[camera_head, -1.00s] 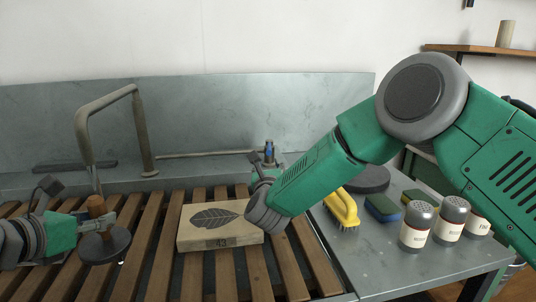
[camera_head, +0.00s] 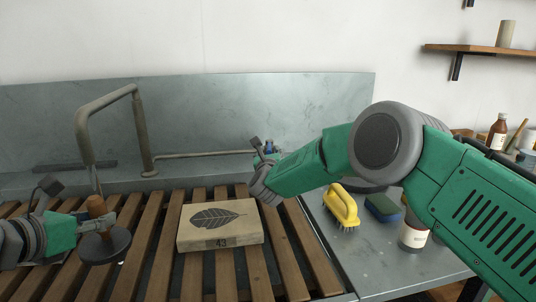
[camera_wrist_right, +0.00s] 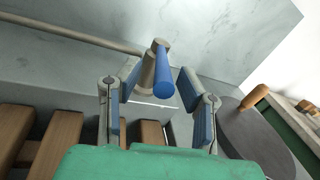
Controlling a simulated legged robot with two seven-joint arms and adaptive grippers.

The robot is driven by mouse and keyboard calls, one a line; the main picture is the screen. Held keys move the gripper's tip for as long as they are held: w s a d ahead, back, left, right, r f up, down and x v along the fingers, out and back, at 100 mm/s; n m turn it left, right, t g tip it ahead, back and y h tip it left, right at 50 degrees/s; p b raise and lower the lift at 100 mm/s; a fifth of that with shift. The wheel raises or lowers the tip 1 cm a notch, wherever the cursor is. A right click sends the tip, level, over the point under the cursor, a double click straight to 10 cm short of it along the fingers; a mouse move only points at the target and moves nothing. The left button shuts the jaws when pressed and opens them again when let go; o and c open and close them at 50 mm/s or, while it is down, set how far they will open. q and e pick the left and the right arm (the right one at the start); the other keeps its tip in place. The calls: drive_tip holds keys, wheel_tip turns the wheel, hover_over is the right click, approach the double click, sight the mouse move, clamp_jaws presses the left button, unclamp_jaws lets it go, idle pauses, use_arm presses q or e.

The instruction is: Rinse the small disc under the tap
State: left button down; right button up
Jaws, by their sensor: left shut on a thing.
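The small dark disc (camera_head: 104,246) has an upright wooden handle (camera_head: 96,206). My left gripper (camera_head: 98,220) is shut on this handle and holds the disc near the wooden slats at left. The bent grey tap (camera_head: 107,98) stands behind, its spout end coming down just above the handle. My right gripper (camera_head: 262,150) is at the tap's blue-ended lever (camera_head: 269,146). In the right wrist view, the gripper (camera_wrist_right: 160,112) is open, with blue finger pads either side of the blue lever (camera_wrist_right: 163,75), apart from it.
A stone block with a leaf print (camera_head: 220,224) lies on the slats. A yellow brush (camera_head: 342,206) and a blue-green sponge (camera_head: 382,207) lie on the metal counter. A larger dark disc (camera_wrist_right: 255,135) is right of my right gripper. A shaker (camera_head: 413,236) is partly hidden by my arm.

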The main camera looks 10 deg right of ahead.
use_arm(q)
drive_tip(key=shift+r, duration=0.15)
use_arm(e)
clamp_jaws()
drive_tip(key=shift+s+d+n+y, duration=0.1)
drive_tip(key=shift+d+n+y, duration=0.55)
drive_tip(key=shift+y, duration=0.35)
drive_tip(key=shift+s+d+n+y, duration=0.1)
drive_tip(key=shift+d+n+y, duration=0.55)
drive_tip(key=shift+y, duration=0.35)
drive_tip(key=shift+a, duration=0.1)
unclamp_jaws()
drive_tip(key=s, duration=1.1)
drive_tip(key=shift+s, duration=0.4)
